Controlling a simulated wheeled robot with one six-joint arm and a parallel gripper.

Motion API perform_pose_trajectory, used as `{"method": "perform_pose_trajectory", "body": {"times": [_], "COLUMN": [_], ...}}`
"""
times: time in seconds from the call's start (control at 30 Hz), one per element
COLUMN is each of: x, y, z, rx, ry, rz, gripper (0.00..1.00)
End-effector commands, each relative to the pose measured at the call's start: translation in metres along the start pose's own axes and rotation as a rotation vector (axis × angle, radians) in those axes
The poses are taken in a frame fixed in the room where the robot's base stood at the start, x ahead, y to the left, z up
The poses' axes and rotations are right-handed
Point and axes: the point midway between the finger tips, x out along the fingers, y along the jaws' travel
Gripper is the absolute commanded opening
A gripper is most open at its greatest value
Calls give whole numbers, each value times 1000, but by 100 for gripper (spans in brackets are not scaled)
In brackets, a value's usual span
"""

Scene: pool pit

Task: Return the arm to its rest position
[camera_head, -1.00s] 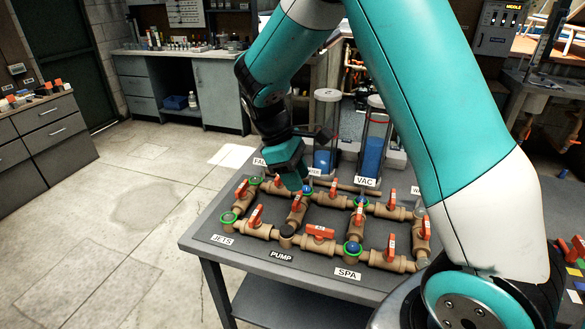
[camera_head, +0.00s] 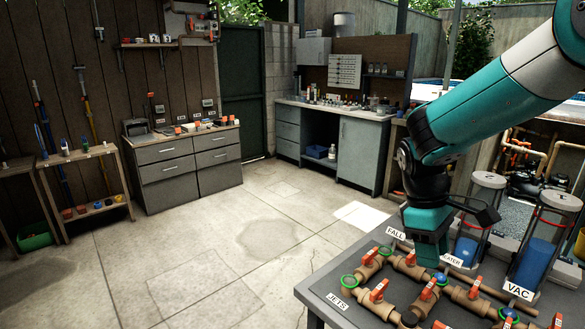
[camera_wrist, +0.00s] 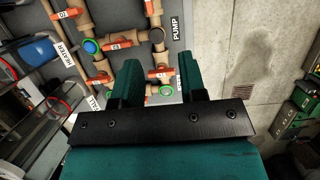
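My teal arm (camera_head: 500,105) reaches in from the right in the head view, bent downward at the elbow. My gripper (camera_head: 428,252) points down over the back left of the pipe board, beside the FALL label. In the wrist view the two teal fingers of my gripper (camera_wrist: 161,72) stand apart with nothing held between them. The fingertips' exact height above the pipes is hard to tell.
The grey table (camera_head: 325,290) carries tan pipes with orange handles and clear cylinders, VAC (camera_head: 538,248) among them, close right of my gripper. Drawers (camera_head: 187,168), a shelf stand (camera_head: 88,155) and a workbench (camera_head: 362,150) line the far side. The concrete floor (camera_head: 200,255) at left is clear.

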Motion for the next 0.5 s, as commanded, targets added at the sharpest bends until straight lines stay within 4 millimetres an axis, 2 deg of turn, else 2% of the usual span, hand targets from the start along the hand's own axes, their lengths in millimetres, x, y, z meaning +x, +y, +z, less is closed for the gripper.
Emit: {"method": "perform_pose_trajectory", "body": {"times": [0.1, 0.3, 0.4, 0.5], "x": [-26, -49, -52, -53], "y": [-50, -154, -196, -224], "z": [14, 49, 68, 81], "rx": [-2, 7, 12, 14], "ry": [146, 386, 462, 504], "rz": [-13, -135, -211, -270], "gripper": [38, 38, 38, 38]}}
